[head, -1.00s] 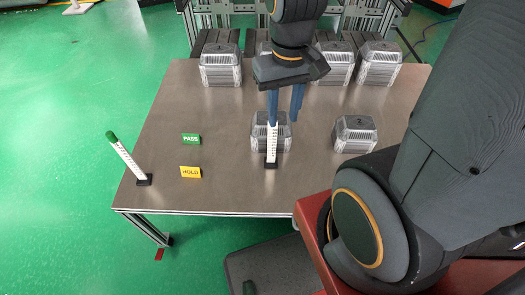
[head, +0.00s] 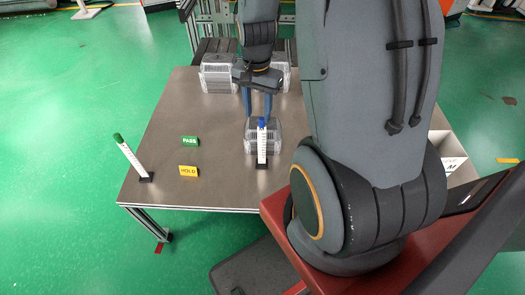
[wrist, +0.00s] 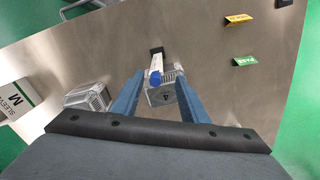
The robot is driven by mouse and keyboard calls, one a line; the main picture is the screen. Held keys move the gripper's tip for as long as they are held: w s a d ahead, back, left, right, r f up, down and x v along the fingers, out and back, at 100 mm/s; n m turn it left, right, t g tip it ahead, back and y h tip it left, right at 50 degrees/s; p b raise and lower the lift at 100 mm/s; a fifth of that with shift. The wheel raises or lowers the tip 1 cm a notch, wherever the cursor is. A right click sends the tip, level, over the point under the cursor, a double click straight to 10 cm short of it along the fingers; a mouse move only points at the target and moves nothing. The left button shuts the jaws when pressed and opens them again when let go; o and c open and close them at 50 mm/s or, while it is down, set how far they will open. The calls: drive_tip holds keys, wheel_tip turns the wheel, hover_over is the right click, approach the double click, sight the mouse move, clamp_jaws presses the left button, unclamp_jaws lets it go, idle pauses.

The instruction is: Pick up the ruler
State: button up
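A white ruler with dark marks and a blue top (head: 262,143) stands upright in a small black base near the table's front middle. In the wrist view the same ruler (wrist: 156,64) shows nearly end-on between my fingers, its blue top towards me. A second white ruler with a green top (head: 128,155) leans in a black base at the table's left front. My gripper (head: 257,113) is open and empty, its two blue fingers apart, behind and above the blue-topped ruler. In the wrist view my gripper (wrist: 160,72) has clear space around that ruler; contact is not visible.
A silver foil container (head: 279,134) marked 4 stands right behind the blue-topped ruler. More containers (head: 219,75) line the table's back. A green PASS sign (head: 190,141) and yellow HOLD sign (head: 188,170) stand at left. The left table area (head: 165,110) is mostly clear.

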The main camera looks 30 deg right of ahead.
sight(262, 127)
drive_tip(key=shift+d+f+m, duration=0.4)
drive_tip(key=shift+d+f, duration=0.05)
drive_tip(key=shift+d, duration=0.05)
drive_tip(key=shift+w+d+f+p, duration=0.15)
drive_tip(key=shift+f+p, duration=0.4)
drive_tip(key=shift+f, duration=1.35)
drive_tip(key=shift+s+d+f+p, duration=0.1)
drive_tip(key=shift+f+p, duration=0.45)
drive_tip(key=shift+f, duration=1.35)
drive_tip(key=shift+c, duration=0.4)
clamp_jaws()
